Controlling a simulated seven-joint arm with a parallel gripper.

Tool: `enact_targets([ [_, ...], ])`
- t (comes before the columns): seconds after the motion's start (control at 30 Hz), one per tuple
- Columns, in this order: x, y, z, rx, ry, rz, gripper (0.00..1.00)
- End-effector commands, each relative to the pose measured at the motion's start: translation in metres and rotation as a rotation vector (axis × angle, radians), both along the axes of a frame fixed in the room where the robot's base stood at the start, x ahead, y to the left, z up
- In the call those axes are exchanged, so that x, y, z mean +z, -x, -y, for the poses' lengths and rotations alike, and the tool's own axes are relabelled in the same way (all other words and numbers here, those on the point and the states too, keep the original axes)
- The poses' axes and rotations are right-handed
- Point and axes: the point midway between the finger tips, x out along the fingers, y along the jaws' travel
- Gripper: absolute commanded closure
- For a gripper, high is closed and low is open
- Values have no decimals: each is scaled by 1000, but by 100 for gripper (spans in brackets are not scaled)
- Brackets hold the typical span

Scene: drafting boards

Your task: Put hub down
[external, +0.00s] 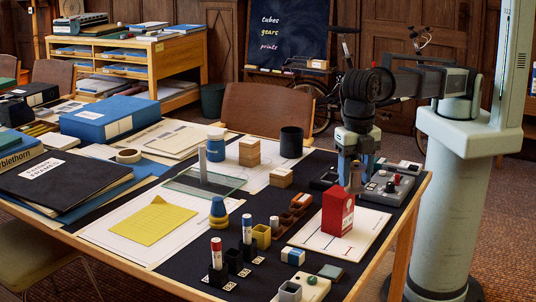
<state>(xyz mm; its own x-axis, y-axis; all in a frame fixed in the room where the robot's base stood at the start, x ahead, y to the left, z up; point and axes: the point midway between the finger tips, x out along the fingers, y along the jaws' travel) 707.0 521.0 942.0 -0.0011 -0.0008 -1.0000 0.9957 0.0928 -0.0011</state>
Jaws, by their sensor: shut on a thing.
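My gripper (355,182) points down at the right side of the desk, behind a red box (338,213). It is shut on a small brownish, brass-like piece (355,176), which I take to be the hub. The piece shows only partly between the fingers. The red box hides what is under it, so I cannot tell whether it touches anything below. The red box stands upright on a white sheet (368,231).
A grey device with knobs (388,187) sits just right of my gripper. A black cup (291,142), wooden blocks (281,178) and a glass plate (180,183) are to the left. Small holders with markers (217,255) stand at the front. The dark mat has narrow clear strips.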

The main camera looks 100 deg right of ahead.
Motion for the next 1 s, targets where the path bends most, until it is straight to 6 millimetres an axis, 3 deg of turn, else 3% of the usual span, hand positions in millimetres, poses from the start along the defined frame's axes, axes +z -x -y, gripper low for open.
enact_targets([
  [0.3,0,60,60,162,-1,2,85],
  [0.6,-2,104,103,302,-2,2,85],
  [1.0,-48,99,98,300,0,0,85],
])
